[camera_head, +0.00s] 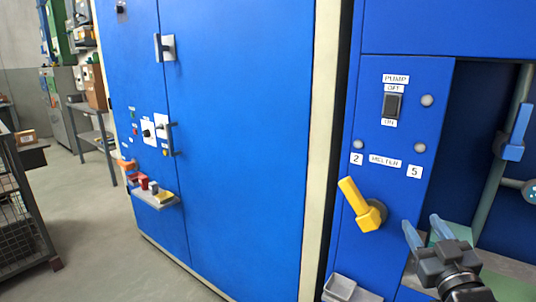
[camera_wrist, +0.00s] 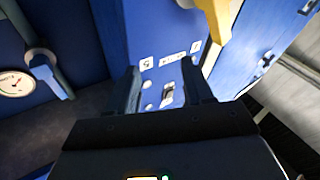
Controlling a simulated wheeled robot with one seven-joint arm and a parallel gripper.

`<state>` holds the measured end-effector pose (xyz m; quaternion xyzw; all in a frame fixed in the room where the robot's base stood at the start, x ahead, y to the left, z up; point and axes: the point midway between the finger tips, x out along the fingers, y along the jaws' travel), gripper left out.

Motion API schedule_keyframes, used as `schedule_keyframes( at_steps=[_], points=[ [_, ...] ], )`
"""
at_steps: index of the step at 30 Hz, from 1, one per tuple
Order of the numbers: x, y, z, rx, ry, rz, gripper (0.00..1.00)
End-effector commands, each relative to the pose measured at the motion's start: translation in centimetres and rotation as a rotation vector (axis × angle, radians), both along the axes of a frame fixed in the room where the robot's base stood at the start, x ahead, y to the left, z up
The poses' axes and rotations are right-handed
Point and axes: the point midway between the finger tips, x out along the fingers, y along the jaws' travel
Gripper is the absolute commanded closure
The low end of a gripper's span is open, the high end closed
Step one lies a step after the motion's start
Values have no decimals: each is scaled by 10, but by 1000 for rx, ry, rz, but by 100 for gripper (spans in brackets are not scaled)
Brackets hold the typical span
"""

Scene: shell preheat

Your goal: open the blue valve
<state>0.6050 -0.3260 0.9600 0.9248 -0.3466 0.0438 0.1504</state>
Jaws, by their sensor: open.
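The blue valve handle (camera_head: 516,132) stands on a vertical green-grey pipe in the recess at the far right of the head view. It is nearly upright, leaning slightly. In the wrist view the blue handle (camera_wrist: 50,76) shows at the left, beside the gauge. My gripper (camera_head: 426,232) is open and empty, below and to the left of the blue handle in the head view. In the wrist view my open gripper (camera_wrist: 163,90) has the panel with labels and switch beyond its fingers, and the blue handle lies well to its left, apart from it.
A yellow lever (camera_head: 362,208) juts from the blue panel left of my gripper. The pump switch (camera_head: 392,106) is above it. A round gauge (camera_head: 531,190) sits below the blue handle. A grey bin (camera_head: 340,287) is at the bottom. A large blue cabinet (camera_head: 235,130) fills the middle.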

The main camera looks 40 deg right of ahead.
Motion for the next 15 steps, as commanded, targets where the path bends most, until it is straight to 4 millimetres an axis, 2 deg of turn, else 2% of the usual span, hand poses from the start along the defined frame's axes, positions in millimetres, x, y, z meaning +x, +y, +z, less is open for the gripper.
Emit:
schedule_keyframes(
  at_steps=[1, 8, 15],
  points=[
    [-3, 26, -13, 15, 31, 52, 49],
    [-28, 128, -55, 88, 127, 256, 49],
    [-81, 222, -76, 194, 219, 448, 49]
  ],
)
